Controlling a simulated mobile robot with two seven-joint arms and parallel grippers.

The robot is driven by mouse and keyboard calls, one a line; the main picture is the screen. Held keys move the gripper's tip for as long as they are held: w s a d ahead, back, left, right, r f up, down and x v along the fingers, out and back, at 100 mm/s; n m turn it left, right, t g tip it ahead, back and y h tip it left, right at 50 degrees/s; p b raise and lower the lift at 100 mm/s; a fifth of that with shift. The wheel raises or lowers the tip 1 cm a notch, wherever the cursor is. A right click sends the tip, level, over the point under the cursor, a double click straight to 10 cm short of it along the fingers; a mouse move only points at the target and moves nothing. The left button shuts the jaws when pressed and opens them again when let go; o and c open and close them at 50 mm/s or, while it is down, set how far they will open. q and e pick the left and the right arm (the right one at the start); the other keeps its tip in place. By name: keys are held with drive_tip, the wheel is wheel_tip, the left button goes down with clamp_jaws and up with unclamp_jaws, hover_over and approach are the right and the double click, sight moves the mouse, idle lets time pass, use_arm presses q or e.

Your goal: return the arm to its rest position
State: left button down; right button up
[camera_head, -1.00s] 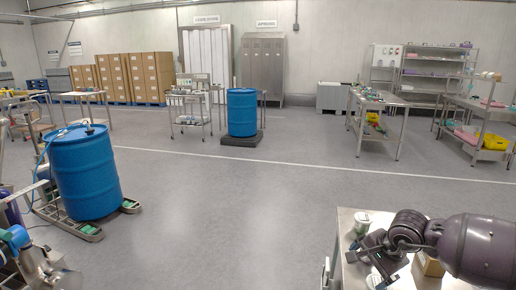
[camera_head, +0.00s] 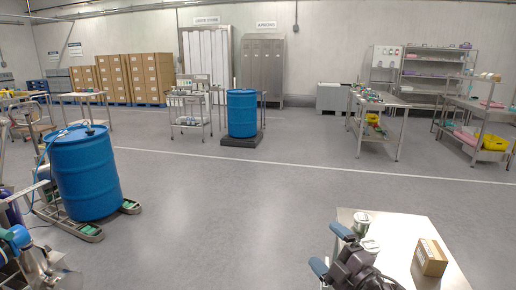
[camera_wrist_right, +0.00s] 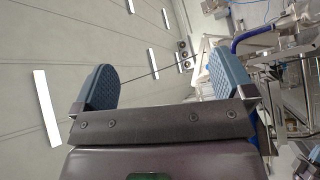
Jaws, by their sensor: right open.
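My right gripper (camera_head: 332,250) is open and empty at the left edge of a steel table at the lower right of the head view. Its two blue-grey padded fingers stand apart, with nothing between them. In the right wrist view the open fingers (camera_wrist_right: 168,88) face the ceiling and wall. No part that I can be sure is my left gripper shows.
The steel table (camera_head: 411,235) bears a cardboard box (camera_head: 430,258) and a small jar (camera_head: 362,222) close to my right gripper. A blue drum (camera_head: 85,175) stands on a low carrier at the left. The grey floor (camera_head: 230,220) between them is clear.

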drive_tip(key=s+d+f+m+g+h, duration=0.1)
drive_tip(key=s+d+f+m+h, duration=0.35)
drive_tip(key=f+m, duration=0.25)
drive_tip(key=s+d+f+m+g+h, duration=0.1)
drive_tip(key=s+d+f+m+h, duration=0.2)
drive_tip(key=s+f+m, duration=0.35)
drive_tip(key=s+d+f+m+g+h, duration=0.2)
drive_tip(key=s+d+f+m+g, duration=0.1)
drive_tip(key=s+f, duration=1)
drive_tip(key=shift+s+d+m+h, duration=0.35)
drive_tip(key=shift+s+d+m, duration=0.35)
drive_tip(key=shift+m, duration=0.55)
